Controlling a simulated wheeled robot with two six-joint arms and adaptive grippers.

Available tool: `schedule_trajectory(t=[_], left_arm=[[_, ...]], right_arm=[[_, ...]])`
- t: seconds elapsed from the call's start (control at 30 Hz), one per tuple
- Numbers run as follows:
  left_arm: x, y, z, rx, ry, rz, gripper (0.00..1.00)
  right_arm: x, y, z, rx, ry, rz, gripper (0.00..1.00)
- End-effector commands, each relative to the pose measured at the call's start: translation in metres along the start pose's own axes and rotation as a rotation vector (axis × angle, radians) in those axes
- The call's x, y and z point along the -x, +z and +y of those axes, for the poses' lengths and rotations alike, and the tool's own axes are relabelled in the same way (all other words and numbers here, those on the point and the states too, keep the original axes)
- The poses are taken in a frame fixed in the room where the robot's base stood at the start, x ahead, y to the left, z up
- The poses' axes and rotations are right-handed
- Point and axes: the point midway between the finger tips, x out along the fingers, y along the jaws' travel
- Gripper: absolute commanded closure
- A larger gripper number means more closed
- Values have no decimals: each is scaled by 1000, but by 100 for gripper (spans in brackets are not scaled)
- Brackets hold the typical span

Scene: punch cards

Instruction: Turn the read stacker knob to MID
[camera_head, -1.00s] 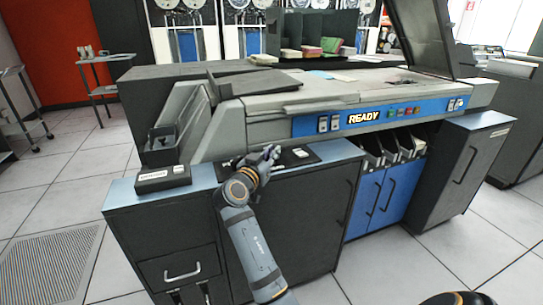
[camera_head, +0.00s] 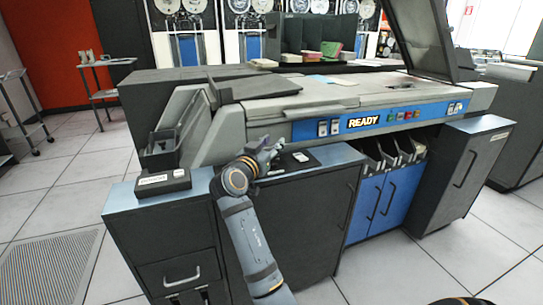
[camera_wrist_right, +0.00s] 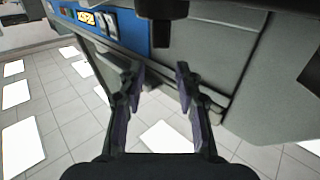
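My right gripper (camera_head: 268,150) is in front of the card machine (camera_head: 270,133), just below its grey front edge and above the black shelf. In the right wrist view its two fingers (camera_wrist_right: 160,76) are apart, with nothing between them. A dark, blocky part (camera_wrist_right: 162,24) stands out from the machine ahead of the fingertips, apart from them. I cannot tell whether it is the read stacker knob, and no MID mark is legible. The blue panel (camera_head: 388,117) with the lit READY sign is to the right of the gripper in the head view.
A grey-white item (camera_head: 302,156) lies on the black shelf beside the gripper. A small black box (camera_head: 163,182) with a label sits on the left cabinet top. Card pockets (camera_head: 392,150) open below the panel at right. The floor in front is clear.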

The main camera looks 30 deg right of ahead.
Motion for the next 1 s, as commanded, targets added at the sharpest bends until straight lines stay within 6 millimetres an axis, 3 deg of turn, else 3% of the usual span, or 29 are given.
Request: schedule_trajectory(t=[0.1, 0.3, 1.0], left_arm=[[0, 0, 0, 0, 0, 0, 60], [0, 0, 0, 0, 0, 0, 60], [0, 0, 0, -1, 0, -1, 60]], right_arm=[[0, -28, 0, -4, 0, 2, 66], [0, -53, 0, -1, 0, 0, 66], [0, -56, 0, 1, 0, -1, 66]])
